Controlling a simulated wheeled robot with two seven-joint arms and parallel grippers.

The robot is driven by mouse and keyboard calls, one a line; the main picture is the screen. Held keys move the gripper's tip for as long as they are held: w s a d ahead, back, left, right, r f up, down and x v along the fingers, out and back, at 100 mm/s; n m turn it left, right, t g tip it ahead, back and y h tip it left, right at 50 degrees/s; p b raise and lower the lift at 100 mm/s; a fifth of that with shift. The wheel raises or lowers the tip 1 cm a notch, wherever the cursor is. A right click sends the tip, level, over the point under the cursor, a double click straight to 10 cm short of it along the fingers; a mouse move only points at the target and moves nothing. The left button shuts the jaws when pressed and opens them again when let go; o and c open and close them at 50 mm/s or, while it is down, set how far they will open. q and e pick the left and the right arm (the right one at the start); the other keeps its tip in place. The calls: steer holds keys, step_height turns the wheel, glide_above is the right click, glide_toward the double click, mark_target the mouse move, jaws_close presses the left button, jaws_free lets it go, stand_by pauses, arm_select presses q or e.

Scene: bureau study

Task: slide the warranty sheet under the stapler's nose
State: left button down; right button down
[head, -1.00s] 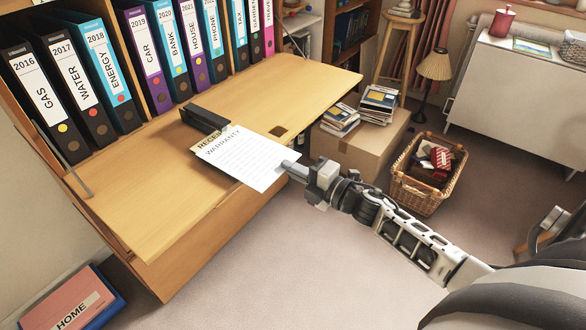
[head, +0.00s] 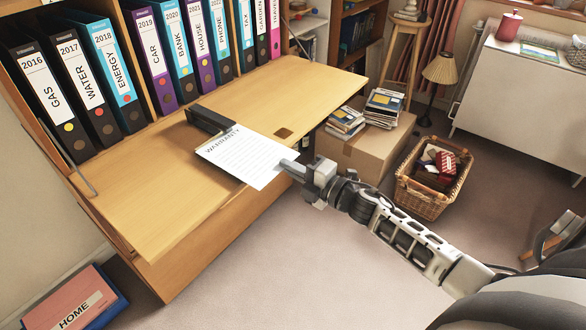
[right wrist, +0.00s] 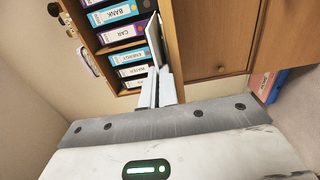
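The warranty sheet (head: 246,162) is white with printed lines. It lies at the front edge of the wooden desk flap, its near corner sticking out past the edge. The black stapler (head: 207,119) lies behind it. The sheet's titled far edge meets the stapler's nose end; I cannot tell whether it is under the nose. In the right wrist view the fingers (right wrist: 157,84) close on the sheet (right wrist: 155,40), seen nearly edge-on. My left gripper is not in view.
Several labelled binders (head: 93,75) stand along the back of the desk flap (head: 150,190). A cardboard box (head: 365,148) with books and a wicker basket (head: 428,195) stand on the floor to the right.

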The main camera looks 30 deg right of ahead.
steer(key=shift+x, duration=0.85)
steer(key=shift+f+b, duration=0.15)
steer(key=shift+b, duration=0.15)
stand_by(0.4)
steer(key=c, duration=2.1)
jaws_free()
steer(key=o, duration=0.4)
steer(key=o, duration=0.6)
steer(key=shift+c, duration=0.2)
steer(key=shift+s, duration=0.1)
steer(key=p+v, duration=0.1)
steer(key=v, duration=0.7)
steer(key=shift+p, duration=0.3)
